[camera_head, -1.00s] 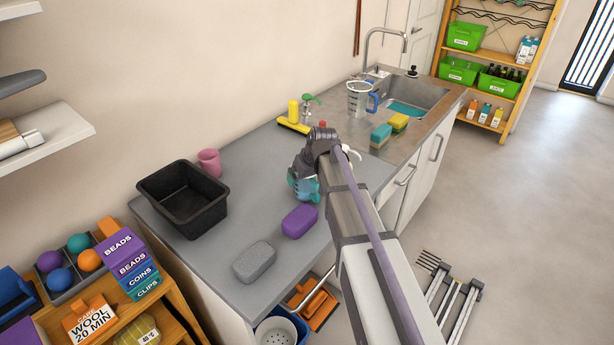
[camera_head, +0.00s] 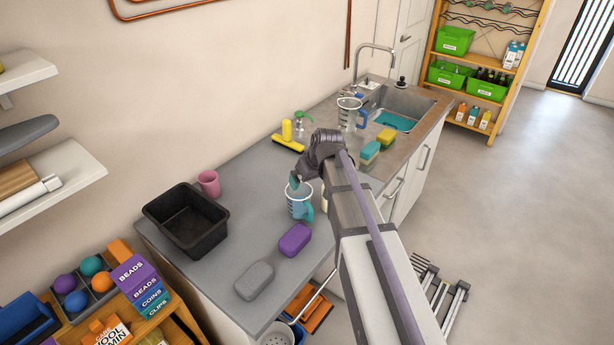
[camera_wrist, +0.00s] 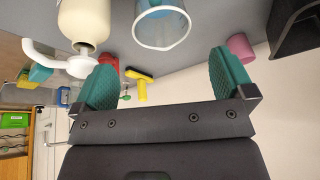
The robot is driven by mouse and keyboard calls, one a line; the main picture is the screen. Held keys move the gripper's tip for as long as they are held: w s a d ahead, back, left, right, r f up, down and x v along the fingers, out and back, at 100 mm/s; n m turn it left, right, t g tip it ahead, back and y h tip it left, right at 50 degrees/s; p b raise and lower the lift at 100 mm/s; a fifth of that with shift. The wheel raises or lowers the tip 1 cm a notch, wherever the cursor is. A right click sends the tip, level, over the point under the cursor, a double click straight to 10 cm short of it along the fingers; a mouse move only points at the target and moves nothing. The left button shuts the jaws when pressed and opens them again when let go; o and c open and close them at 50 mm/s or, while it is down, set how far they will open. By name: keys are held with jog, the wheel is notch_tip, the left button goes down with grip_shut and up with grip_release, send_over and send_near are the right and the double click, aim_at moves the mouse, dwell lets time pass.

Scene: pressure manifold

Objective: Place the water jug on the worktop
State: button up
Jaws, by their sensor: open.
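A clear jug (camera_head: 299,204) with blue marks and a teal handle stands upright on the grey worktop (camera_head: 240,222). In the wrist view the jug (camera_wrist: 161,24) shows its round open rim just beyond my fingertips. My gripper (camera_wrist: 167,78) is open, with its teal pads spread and nothing between them. In the head view my gripper (camera_head: 297,182) is at the jug's upper rim, and my wrist hides part of it. A second clear jug (camera_head: 347,115) with a blue handle stands beside the sink.
A cream pump bottle (camera_wrist: 84,20) stands close beside the jug. A purple block (camera_head: 295,240), a grey block (camera_head: 254,281), a pink cup (camera_head: 209,183) and a black tub (camera_head: 187,222) are on the worktop. Sponges (camera_head: 370,152) and a yellow squeegee (camera_head: 287,142) lie towards the sink.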

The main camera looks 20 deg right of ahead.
jog(key=s+a+f+m+g+h, duration=0.1)
jog(key=s+a+g, duration=0.15)
jog(key=s, duration=0.85)
jog(key=s+a+m+g+h, duration=0.15)
jog(key=s+a, duration=0.25)
jog(key=s, duration=0.7)
jog(key=shift+y, duration=0.45)
jog(key=shift+w+d+f+b, duration=0.1)
jog(key=shift+w+f+b, duration=0.05)
jog(key=shift+f+b, duration=1.1)
jog(key=shift+w+d+f+b, duration=0.1)
jog(key=shift+w+f+b, duration=0.05)
jog(key=shift+f+b, duration=1.05)
jog(key=shift+f, duration=0.1)
